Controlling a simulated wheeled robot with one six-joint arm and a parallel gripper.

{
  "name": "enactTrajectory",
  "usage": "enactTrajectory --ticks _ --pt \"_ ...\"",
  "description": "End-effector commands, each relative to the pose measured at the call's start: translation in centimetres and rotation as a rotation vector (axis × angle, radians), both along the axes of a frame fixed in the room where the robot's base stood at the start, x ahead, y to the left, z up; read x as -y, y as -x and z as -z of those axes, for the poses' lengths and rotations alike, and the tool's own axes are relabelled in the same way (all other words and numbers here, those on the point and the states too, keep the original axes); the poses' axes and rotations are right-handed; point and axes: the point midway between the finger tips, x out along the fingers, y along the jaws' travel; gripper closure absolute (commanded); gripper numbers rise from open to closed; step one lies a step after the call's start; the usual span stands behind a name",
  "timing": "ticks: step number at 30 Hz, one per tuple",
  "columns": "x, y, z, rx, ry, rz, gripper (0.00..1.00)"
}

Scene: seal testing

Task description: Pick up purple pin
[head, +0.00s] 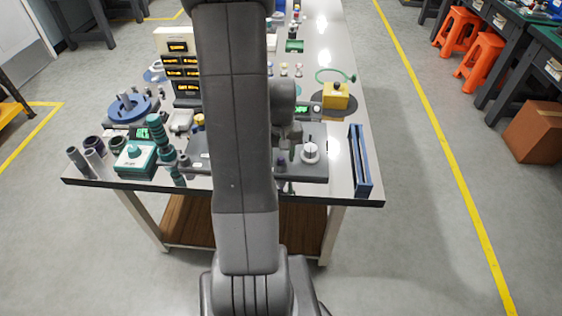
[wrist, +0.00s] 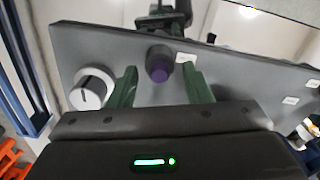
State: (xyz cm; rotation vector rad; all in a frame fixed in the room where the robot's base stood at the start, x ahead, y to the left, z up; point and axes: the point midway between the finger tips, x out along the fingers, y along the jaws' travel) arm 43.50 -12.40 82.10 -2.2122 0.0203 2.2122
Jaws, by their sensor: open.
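The purple pin (wrist: 160,66) shows in the wrist view as a dark cylinder with a purple end, at a grey plate (wrist: 225,75). My gripper (wrist: 158,80) is open, with one green finger on each side of the pin in that view. I cannot tell whether either finger touches it. In the head view, the pin (head: 281,160) is a small dark purple shape just right of my arm, near the table's front. My arm hides part of the area around it.
A white knob (wrist: 92,90) sits left of the pin in the wrist view. In the head view, a blue rack (head: 360,160) stands at the table's right edge, a yellow block (head: 335,96) behind it, and a teal box (head: 135,158) at the left.

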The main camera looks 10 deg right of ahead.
Motion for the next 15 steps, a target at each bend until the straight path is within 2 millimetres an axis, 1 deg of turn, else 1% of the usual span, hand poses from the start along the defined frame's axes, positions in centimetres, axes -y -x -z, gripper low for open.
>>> enactTrajectory --ticks 3,4,8,9,10,11,15 --pt "0.01 0.01 -0.03 0.0 0.0 0.0 0.55" --pt "0.01 0.01 -0.04 0.0 0.0 0.0 0.57" --pt "0.01 0.01 -0.05 0.0 0.0 0.0 0.83" --pt "0.01 0.01 -0.05 0.0 0.0 0.0 0.91" --pt "0.01 0.01 -0.05 0.0 0.0 0.0 0.96" --pt "0.01 0.01 -0.05 0.0 0.0 0.0 1.0" --pt "0.01 0.01 -0.07 0.0 0.0 0.0 1.0"
